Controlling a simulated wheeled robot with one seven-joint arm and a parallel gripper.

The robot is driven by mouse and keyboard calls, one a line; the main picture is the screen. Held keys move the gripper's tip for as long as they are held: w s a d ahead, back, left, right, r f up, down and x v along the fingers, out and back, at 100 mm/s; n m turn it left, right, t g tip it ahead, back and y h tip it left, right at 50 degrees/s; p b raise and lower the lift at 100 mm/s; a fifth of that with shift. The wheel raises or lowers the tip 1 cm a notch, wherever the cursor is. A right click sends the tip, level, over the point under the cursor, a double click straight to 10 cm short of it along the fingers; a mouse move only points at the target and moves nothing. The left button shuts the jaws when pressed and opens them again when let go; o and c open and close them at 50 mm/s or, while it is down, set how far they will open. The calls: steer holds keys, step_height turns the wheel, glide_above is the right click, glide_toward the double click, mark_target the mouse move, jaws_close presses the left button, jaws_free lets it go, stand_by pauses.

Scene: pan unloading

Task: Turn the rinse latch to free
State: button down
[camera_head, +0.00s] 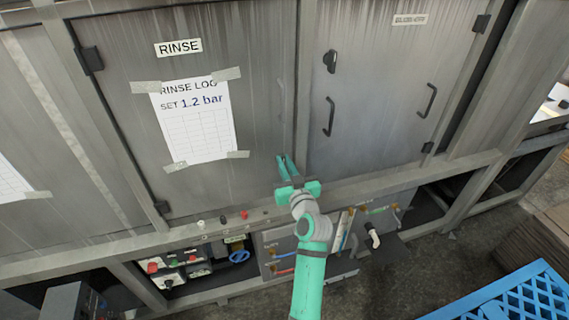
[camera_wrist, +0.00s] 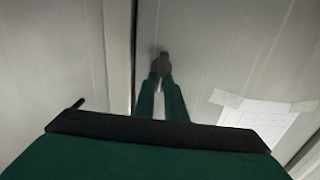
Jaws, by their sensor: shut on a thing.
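The rinse door (camera_head: 255,80) is a grey metal panel with a "RINSE" label (camera_head: 178,47). My gripper (camera_head: 285,160) is at the lower right part of this door, by its right edge. In the wrist view my gripper (camera_wrist: 162,80) has its two green fingers drawn together on a small dark knob, which I take as the rinse latch (camera_wrist: 163,62). The fingers cover part of the latch, and its turned angle is hard to read. In the head view the latch is hidden by the fingers.
A taped log sheet (camera_head: 200,120) hangs on the rinse door. The right door (camera_head: 385,110) has a black latch (camera_head: 330,62) and handles. A frame rail runs below, with valves and hoses under it. A blue crate (camera_head: 520,300) stands at the lower right.

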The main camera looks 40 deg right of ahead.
steer(key=m, duration=0.5)
steer(key=d+f+m, duration=0.1)
steer(key=m, duration=1.1)
steer(key=shift+s+d+f, duration=0.25)
steer(key=shift+d, duration=0.05)
steer(key=shift+m, duration=0.4)
steer(key=c, duration=1.8)
jaws_free()
steer(key=shift+a, duration=0.1)
